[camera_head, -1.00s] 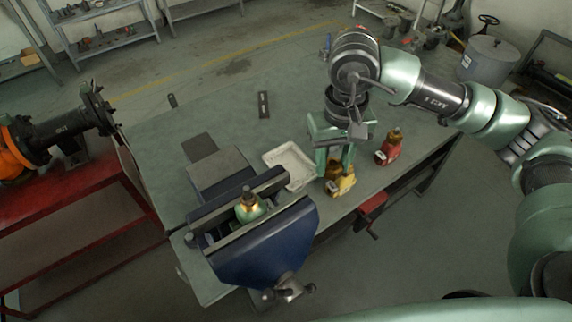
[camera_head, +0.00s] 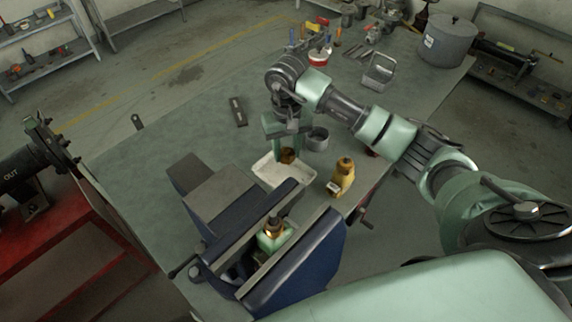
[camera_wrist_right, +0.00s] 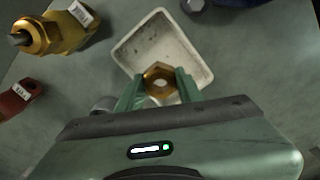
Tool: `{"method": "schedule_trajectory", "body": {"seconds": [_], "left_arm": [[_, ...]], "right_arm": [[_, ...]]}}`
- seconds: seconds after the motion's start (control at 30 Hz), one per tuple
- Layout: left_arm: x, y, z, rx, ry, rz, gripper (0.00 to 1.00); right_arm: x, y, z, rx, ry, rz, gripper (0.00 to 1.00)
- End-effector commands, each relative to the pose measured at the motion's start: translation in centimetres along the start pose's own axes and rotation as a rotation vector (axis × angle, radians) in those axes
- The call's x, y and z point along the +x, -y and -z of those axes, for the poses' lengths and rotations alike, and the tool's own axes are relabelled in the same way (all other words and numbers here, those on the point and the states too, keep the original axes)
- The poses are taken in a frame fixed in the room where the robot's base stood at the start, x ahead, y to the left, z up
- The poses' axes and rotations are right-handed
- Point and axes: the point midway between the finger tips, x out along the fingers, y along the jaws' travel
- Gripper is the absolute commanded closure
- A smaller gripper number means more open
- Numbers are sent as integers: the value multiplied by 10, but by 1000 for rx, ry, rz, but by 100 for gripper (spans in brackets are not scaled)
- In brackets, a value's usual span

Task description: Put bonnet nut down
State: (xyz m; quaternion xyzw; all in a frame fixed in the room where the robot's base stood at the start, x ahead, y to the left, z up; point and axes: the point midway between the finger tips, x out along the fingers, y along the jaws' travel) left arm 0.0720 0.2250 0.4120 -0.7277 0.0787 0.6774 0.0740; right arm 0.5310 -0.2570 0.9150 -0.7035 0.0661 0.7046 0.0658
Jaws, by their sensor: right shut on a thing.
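My right gripper (camera_head: 287,148) is shut on the brass bonnet nut (camera_head: 288,157) and holds it over the white tray (camera_head: 262,175). In the right wrist view the nut (camera_wrist_right: 148,76) is a hexagonal ring between the two green fingertips (camera_wrist_right: 159,88). The tray (camera_wrist_right: 127,50) is below it, its visible floor bare. Whether the nut touches the tray floor is hard to tell. My left gripper is not in view.
A blue vise (camera_head: 318,262) holds a green and brass valve part (camera_head: 272,238) in front of the tray. A grey cup (camera_head: 318,139) stands behind.

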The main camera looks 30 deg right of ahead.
Motion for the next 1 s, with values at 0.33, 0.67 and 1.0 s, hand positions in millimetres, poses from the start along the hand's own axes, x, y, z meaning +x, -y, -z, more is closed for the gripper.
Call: {"method": "schedule_trajectory", "body": {"seconds": [0.33,0.67,1.0], "left_arm": [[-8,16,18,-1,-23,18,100],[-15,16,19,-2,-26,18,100],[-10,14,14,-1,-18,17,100]], "right_arm": [[37,0,0,1,0,1,100],[75,0,0,1,-1,1,100],[78,0,1,1,-2,1,62]]}}
